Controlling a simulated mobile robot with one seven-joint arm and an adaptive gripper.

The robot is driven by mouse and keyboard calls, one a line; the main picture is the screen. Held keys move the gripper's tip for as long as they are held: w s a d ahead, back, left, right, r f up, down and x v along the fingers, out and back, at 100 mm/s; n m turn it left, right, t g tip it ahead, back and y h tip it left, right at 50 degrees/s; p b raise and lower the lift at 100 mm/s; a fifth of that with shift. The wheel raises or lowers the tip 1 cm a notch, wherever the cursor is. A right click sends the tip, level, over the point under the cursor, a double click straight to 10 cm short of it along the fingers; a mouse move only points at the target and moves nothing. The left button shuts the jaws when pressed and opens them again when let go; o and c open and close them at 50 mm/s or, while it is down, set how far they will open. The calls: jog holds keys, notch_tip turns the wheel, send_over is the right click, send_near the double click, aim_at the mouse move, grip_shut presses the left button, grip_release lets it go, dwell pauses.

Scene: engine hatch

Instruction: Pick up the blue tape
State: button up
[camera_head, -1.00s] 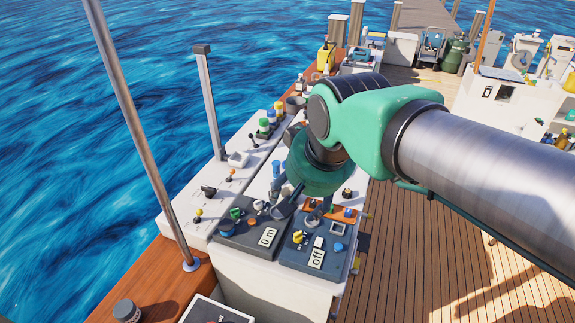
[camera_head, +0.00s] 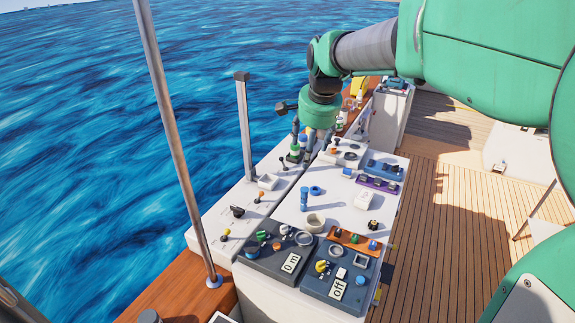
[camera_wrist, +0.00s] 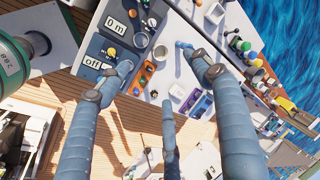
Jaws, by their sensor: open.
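A small blue ring that looks like the blue tape (camera_head: 315,190) lies on the white console top in the head view. It is right of and slightly beyond an upright blue cylinder (camera_head: 304,200). My gripper (camera_head: 302,152) points down over the far part of the console, beyond the ring and slightly left in the picture. Its fingers are spread and empty. The wrist view shows the open fingers (camera_wrist: 156,62) over the console, with a blue piece (camera_wrist: 184,44) by the right fingertip. I cannot tell there which blue piece is the tape; a finger may hide the ring.
A white round cup (camera_head: 314,222), a white box (camera_head: 363,200) and a purple switch strip (camera_head: 379,184) share the console top. Dark control panels (camera_head: 340,275) stand at the near end. A metal post (camera_head: 245,125) and a pole (camera_head: 180,150) rise on the left. Wooden deck (camera_head: 440,220) lies right.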

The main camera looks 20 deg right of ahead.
jog(key=w+d+f+m+p, duration=0.1)
jog(key=w+d+f+m, duration=0.25)
jog(key=w, duration=0.45)
jog(key=w+d+f+m+g+p, duration=0.1)
jog(key=w+d+f+m+p, duration=0.2)
jog(key=w, duration=0.5)
jog(key=w+d+f+m, duration=0.3)
jog(key=w+d+f, duration=0.15)
jog(key=w, duration=0.25)
jog(key=w+d+f+m+p, duration=0.2)
jog(key=w+d+f+m, duration=0.2)
jog(key=f, duration=0.8)
jog(key=w+d+f+m+g+p, duration=0.1)
jog(key=w+d+f+m+p, duration=0.1)
jog(key=w+d+f+m, duration=0.2)
jog(key=w+d+f, duration=0.1)
jog(key=w+f, duration=0.2)
jog(key=f, duration=0.5)
jog(key=shift+w+d+g+y, duration=0.3)
jog(key=shift+d+y, duration=0.1)
jog(key=shift+f, duration=0.2)
jog(key=p, duration=0.1)
send_over(317, 190)
jog(key=shift+s+f, duration=0.1)
jog(key=shift+f, duration=4.1)
jog(key=shift+f, duration=0.15)
